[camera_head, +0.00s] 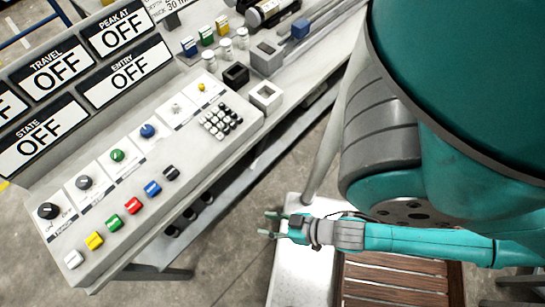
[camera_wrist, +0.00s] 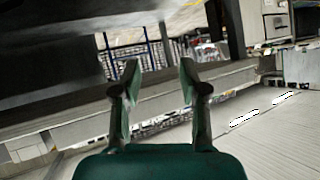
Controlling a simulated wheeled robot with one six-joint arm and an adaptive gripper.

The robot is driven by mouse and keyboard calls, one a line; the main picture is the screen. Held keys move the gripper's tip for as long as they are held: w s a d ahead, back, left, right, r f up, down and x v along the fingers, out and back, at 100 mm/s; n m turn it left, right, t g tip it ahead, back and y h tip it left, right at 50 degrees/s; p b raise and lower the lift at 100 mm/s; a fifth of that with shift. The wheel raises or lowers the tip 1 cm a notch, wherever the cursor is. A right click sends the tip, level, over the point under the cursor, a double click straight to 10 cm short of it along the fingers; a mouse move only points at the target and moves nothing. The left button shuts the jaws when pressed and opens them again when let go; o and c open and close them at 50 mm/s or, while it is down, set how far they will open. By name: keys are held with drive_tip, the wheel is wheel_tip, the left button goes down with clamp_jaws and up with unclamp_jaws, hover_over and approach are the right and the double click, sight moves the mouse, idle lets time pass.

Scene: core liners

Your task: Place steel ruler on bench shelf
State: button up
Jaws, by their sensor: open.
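My gripper (camera_head: 267,224) is in the lower middle of the head view, its two green fingers apart and nothing visible between them. The fingers also show spread and empty in the wrist view (camera_wrist: 160,68). I cannot make out a steel ruler in either view. A grey shelf-like ledge (camera_head: 232,180) runs under the bench, to the left of my gripper in the head view. Most of it is hidden by the bench top above. In the wrist view a pale horizontal beam (camera_wrist: 80,130) crosses behind the fingers, and I cannot tell whether it belongs to the shelf.
The control console (camera_head: 150,195) with buttons, knobs and a keypad fills the left. Small bottles and blocks stand at the bench's back. A pale metal plate (camera_head: 300,275) and brown wooden slats (camera_head: 400,285) lie below my arm. Bare floor (camera_head: 235,260) shows left of the plate.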

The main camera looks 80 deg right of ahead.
wheel_tip(320, 180, up, 14)
drive_tip(key=n+t, duration=0.3)
drive_tip(key=shift+s+a+r+y, duration=0.25)
drive_tip(key=shift+s+a+y, duration=0.05)
drive_tip(key=shift+s+a, duration=0.15)
idle(1.6)
